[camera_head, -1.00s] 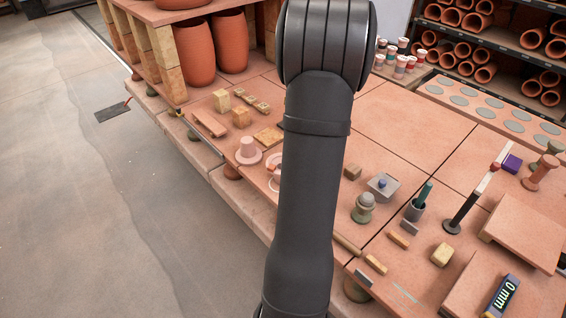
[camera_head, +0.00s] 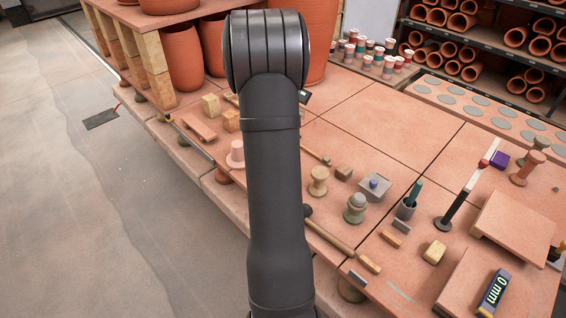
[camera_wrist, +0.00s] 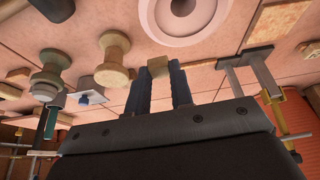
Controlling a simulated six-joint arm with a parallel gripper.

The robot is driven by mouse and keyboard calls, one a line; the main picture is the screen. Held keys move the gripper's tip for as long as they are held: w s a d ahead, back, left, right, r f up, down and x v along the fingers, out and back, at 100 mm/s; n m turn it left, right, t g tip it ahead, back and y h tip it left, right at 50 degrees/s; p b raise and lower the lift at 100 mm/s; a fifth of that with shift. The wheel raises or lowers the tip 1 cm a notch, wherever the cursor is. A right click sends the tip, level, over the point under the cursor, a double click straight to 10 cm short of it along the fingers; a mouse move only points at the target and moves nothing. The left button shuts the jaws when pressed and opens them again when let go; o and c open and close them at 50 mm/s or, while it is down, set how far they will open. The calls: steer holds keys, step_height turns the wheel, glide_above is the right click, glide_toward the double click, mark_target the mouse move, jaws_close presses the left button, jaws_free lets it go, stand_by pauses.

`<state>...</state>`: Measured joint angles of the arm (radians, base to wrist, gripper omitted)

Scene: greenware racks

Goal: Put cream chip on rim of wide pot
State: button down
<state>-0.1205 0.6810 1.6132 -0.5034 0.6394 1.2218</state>
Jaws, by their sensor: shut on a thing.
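My gripper (camera_wrist: 160,72) shows in the wrist view with its two dark fingers shut on a small tan piece, which looks like the cream chip (camera_wrist: 159,68). A round pale pink form with a broad ring and a dark inner hollow (camera_wrist: 158,24) lies just beyond the fingertips, cut by the top edge; it may be the wide pot. I see a gap in the picture between the chip and this ring, but cannot tell the height between them.
A tan spool (camera_head: 319,181) and a grey-green spool (camera_head: 356,207) stand right of my arm. A grey block with a blue knob (camera_head: 374,187) is behind them. A pink pot (camera_head: 236,155) is close on the arm's left. The large board at back centre-right (camera_head: 400,125) is clear.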

steer(key=shift+w+a+f, duration=0.1)
steer(key=shift+a+f, duration=0.05)
steer(key=shift+f, duration=1.95)
steer(key=shift+f, duration=0.2)
steer(key=c, duration=1.3)
jaws_free()
steer(key=shift+r, duration=0.1)
steer(key=v, duration=1.2)
steer(key=shift+r, duration=0.1)
